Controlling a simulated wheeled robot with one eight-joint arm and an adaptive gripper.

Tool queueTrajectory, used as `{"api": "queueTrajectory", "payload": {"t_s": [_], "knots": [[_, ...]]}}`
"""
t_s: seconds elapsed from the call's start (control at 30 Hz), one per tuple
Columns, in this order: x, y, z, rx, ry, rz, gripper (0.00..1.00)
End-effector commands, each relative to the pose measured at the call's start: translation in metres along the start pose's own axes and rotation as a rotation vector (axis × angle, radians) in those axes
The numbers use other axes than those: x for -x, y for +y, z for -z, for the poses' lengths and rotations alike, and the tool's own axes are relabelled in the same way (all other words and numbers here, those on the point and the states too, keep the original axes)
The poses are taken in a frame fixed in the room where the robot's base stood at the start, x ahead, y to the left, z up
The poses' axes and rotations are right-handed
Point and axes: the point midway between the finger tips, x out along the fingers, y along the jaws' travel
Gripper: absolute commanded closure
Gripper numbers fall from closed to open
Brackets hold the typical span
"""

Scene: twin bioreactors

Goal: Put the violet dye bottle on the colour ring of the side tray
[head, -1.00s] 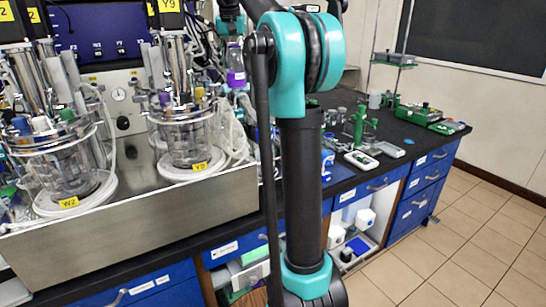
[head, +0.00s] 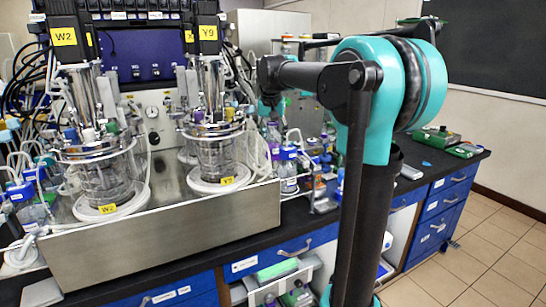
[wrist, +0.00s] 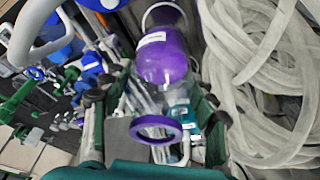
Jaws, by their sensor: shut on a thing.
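The violet dye bottle (wrist: 164,62) fills the upper middle of the wrist view, with violet liquid, a white label and a violet ring at its neck nearer the camera. My gripper (wrist: 152,98) has a dark finger on each side of the bottle and is shut on it. In the head view my gripper (head: 268,104) is small and partly lost among tubes, right of the Y9 vessel, and I cannot make out the bottle there. I cannot pick out the side tray or its colour ring.
Coiled pale tubing (wrist: 265,80) lies close on the right in the wrist view. The W2 vessel (head: 100,175) and Y9 vessel (head: 215,155) stand in a steel tray (head: 165,240). Blue-capped bottles (head: 288,170) crowd the bench right of it. Green boxes (head: 435,138) lie farther right.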

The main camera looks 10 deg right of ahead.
Motion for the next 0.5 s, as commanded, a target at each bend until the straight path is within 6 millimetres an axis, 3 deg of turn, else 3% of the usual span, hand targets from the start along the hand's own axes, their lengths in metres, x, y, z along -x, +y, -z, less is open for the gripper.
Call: {"api": "queueTrajectory", "payload": {"t_s": [0.1,0.37,0.5], "knots": [[-0.018,0.0,-0.005,0.0,0.0,0.0,0.84],[-0.035,0.0,-0.01,0.0,0.0,0.0,0.84],[-0.053,0.0,-0.014,0.0,0.0,0.0,0.84]]}}
